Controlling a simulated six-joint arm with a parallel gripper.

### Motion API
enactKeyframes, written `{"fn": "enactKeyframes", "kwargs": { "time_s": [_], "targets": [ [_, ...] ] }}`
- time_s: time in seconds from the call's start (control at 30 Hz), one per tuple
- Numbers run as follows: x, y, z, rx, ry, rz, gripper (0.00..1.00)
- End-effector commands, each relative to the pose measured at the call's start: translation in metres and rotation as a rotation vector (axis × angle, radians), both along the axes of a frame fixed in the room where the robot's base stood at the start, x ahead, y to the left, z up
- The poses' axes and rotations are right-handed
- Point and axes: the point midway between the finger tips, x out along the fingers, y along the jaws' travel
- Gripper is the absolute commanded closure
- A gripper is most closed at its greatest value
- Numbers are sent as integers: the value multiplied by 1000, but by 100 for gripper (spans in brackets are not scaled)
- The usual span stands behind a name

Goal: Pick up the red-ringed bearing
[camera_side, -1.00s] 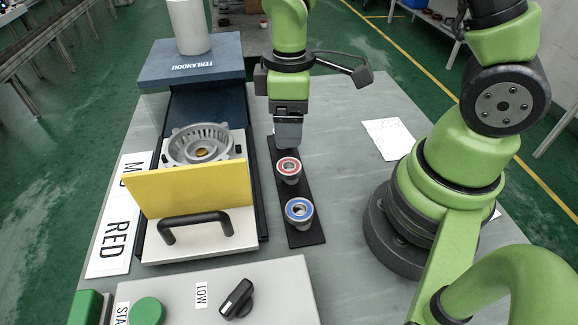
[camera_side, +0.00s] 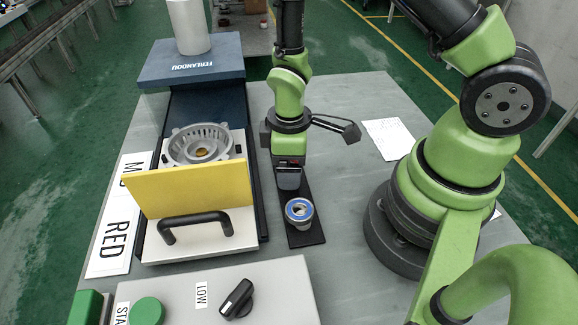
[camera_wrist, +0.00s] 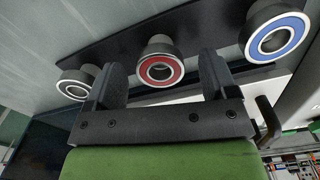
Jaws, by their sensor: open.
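The red-ringed bearing (camera_wrist: 160,69) stands on a dark strip (camera_wrist: 205,22) in the wrist view, its ringed face towards the camera. My gripper (camera_wrist: 163,64) is open, with one finger on each side of this bearing and a visible gap on both sides. I cannot tell whether the fingertips are level with it. In the side view my gripper (camera_side: 288,188) points down over the strip (camera_side: 305,236) and hides the red-ringed bearing. The blue-ringed bearing (camera_side: 299,210) stands on the strip just in front of my gripper.
A third bearing with a pale ring (camera_wrist: 76,86) stands on the strip's other side in the wrist view. A control box (camera_side: 215,290) lies in front.

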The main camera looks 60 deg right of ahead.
Motion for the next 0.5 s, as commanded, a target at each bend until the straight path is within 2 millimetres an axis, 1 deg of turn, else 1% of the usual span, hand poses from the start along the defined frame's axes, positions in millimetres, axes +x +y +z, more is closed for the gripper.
{"fn": "enactKeyframes", "kwargs": {
  "time_s": [0.1,0.13,0.17,0.2,0.27,0.3,0.33,0.37,0.5],
  "targets": [
    [0,0,0,0,0,0,21],
    [0,0,0,0,0,0,26],
    [0,0,0,0,0,0,33],
    [0,0,0,0,0,0,42],
    [0,0,0,0,0,0,56],
    [0,0,0,0,0,0,65],
    [0,0,0,0,0,0,72],
    [0,0,1,0,0,0,77],
    [0,0,1,0,0,0,77]
  ]
}}
